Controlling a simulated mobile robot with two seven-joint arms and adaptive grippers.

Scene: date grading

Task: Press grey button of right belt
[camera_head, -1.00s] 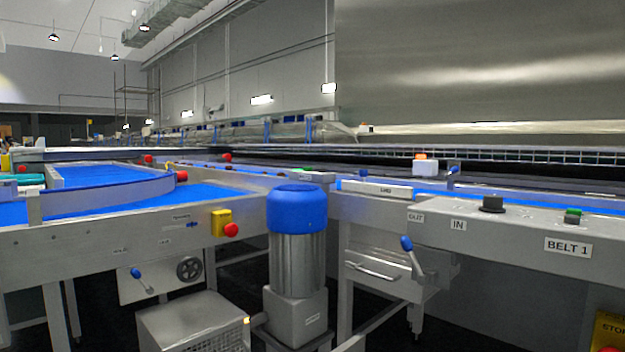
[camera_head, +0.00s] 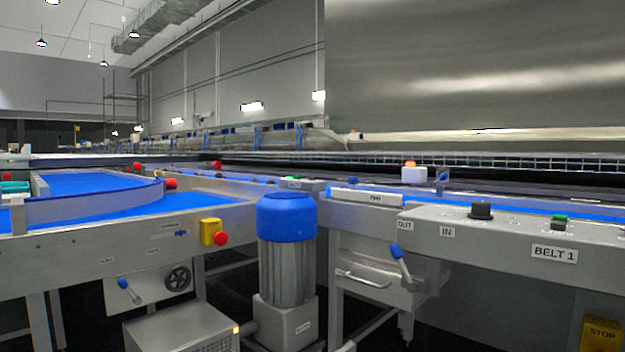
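The right belt's control panel (camera_head: 510,232) is a grey metal ledge at the right, labelled BELT 1, IN and OUT. On it stand a black knob (camera_head: 480,210) and a small control with a green top and a dark lower part (camera_head: 558,222). I cannot make out a grey button on it. The blue right belt (camera_head: 520,209) runs behind the panel and is partly hidden by it. Neither of my grippers shows in the head view.
A blue-capped motor (camera_head: 287,219) stands in the middle. The left blue belt (camera_head: 90,183) has a yellow box with a red button (camera_head: 212,232). A blue-tipped lever (camera_head: 398,255) juts below the panel. A yellow STOP box (camera_head: 601,334) is at bottom right.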

